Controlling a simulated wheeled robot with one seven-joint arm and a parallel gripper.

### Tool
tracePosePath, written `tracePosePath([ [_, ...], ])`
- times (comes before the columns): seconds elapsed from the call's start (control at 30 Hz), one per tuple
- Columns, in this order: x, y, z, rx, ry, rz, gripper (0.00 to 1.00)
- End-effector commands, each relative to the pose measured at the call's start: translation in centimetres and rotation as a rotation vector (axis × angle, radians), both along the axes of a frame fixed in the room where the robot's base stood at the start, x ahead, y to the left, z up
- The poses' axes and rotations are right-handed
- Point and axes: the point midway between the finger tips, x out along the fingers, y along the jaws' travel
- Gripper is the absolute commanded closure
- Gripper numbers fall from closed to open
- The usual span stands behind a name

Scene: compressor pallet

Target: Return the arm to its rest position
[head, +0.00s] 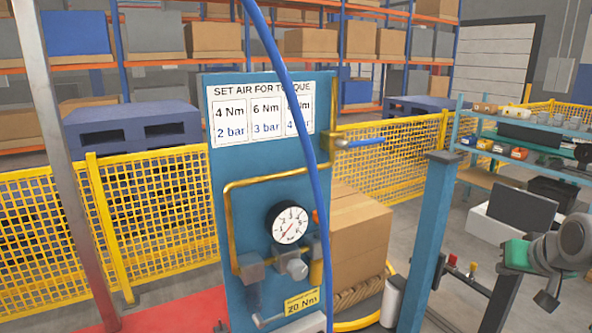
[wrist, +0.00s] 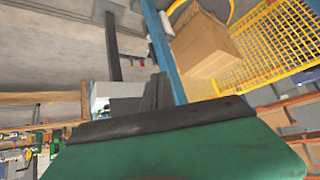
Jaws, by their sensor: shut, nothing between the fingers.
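My gripper (wrist: 156,88) shows in the wrist view as dark fingers beyond a broad green and black body. The fingers are shut with nothing between them. In the head view my gripper (head: 503,268) is at the right edge, with its green body and grey wrist joint. It is clear of the blue panel (head: 235,180), which stands to its left with a gauge (head: 289,223), brass pipes and a blue-handled valve (head: 358,142). The fingertips are small and hard to make out in the head view.
A blue post (head: 428,240) stands between the panel and my gripper. A blue hose (head: 300,110) crosses in front of the panel. A yellow mesh fence (head: 150,220) runs behind. A shelf with bins (head: 520,140) is at the right.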

Motion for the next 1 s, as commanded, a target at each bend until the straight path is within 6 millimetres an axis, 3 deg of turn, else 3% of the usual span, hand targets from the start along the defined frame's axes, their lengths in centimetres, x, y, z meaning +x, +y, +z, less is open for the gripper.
tracePosePath([
  [0.03,-1.6,0.6,-2.8,0.033,0.07,-0.041,1.0],
  [0.17,-6.4,3.3,-9.6,0.11,0.265,-0.141,1.0],
  [0.27,-10.1,6.9,-14.0,0.148,0.405,-0.185,1.0],
  [0.4,-14.8,13.7,-18.8,0.138,0.553,-0.161,1.0],
  [0.5,-15.7,18.9,-20.0,0.085,0.571,-0.026,1.0],
  [0.7,-13.7,26.7,-17.4,-0.012,0.483,0.246,1.0],
  [0.8,-13.6,28.6,-17.2,-0.028,0.478,0.309,1.0],
  [1.0,-13.6,29.1,-17.2,-0.032,0.479,0.326,1.0],
])
